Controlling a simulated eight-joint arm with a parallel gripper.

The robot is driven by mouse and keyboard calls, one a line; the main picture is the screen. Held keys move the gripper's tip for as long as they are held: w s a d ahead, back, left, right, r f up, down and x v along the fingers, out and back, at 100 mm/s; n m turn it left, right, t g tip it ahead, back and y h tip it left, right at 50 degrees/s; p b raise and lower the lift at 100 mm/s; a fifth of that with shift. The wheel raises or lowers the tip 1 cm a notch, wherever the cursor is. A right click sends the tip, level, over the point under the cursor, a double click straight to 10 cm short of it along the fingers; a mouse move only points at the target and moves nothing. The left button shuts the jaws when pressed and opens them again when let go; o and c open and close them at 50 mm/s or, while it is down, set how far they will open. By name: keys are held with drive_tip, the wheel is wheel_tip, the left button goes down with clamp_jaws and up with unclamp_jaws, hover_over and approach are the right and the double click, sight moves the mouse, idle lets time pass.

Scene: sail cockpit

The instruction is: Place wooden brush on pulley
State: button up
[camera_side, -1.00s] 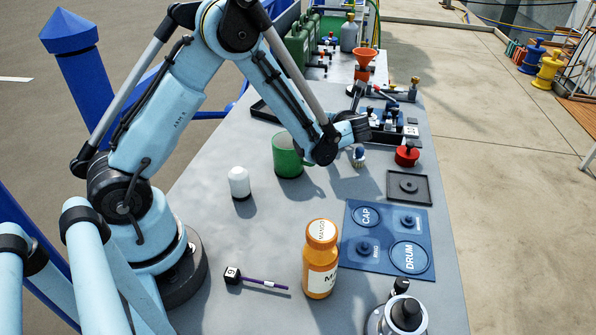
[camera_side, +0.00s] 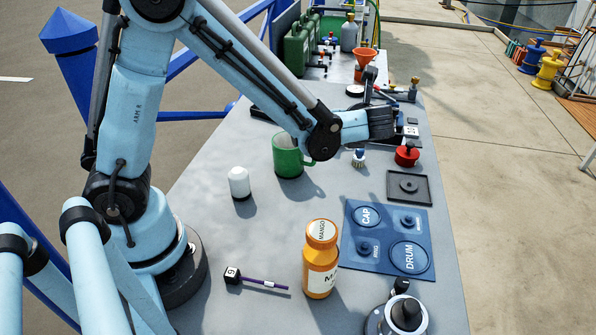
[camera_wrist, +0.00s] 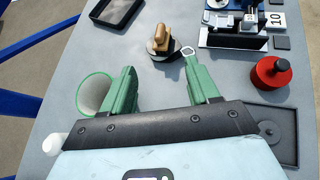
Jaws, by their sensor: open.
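The wooden brush (camera_wrist: 161,37), a tan piece with an upright knob-like handle, shows ahead of my fingertips in the wrist view. It appears to sit on a dark round piece with a metal ring (camera_wrist: 188,52) at its right, which looks like the pulley (camera_wrist: 173,54). Part of this is in shadow, so the exact contact is hard to tell. My gripper (camera_wrist: 163,80) is open, with its two green fingers wide apart and nothing between them. In the side view my gripper (camera_side: 383,123) is above the table and hides the brush and pulley.
A green mug (camera_wrist: 95,94) is left of my fingers; a red canister (camera_wrist: 271,73) is at right. A black fixture (camera_wrist: 234,37) stands ahead right, a dark tray (camera_wrist: 116,10) ahead left. An orange bottle (camera_side: 321,260) and blue mat (camera_side: 386,225) are nearer the side camera.

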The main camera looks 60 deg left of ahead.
drive_tip(key=s+d+r+n+t+h, duration=0.1)
drive_tip(key=s+n+h, duration=0.4)
drive_tip(key=n, duration=0.7)
drive_tip(key=s+d+r+n+t+h, duration=0.1)
drive_tip(key=s+d+r+n+h, duration=0.1)
drive_tip(key=s+n+h, duration=0.3)
drive_tip(key=s+d+n, duration=0.1)
drive_tip(key=s+n, duration=0.2)
drive_tip(key=n, duration=0.3)
drive_tip(key=shift+s+d+n+h, duration=0.2)
drive_tip(key=shift+s+n+h, duration=0.1)
drive_tip(key=shift+s+n, duration=0.1)
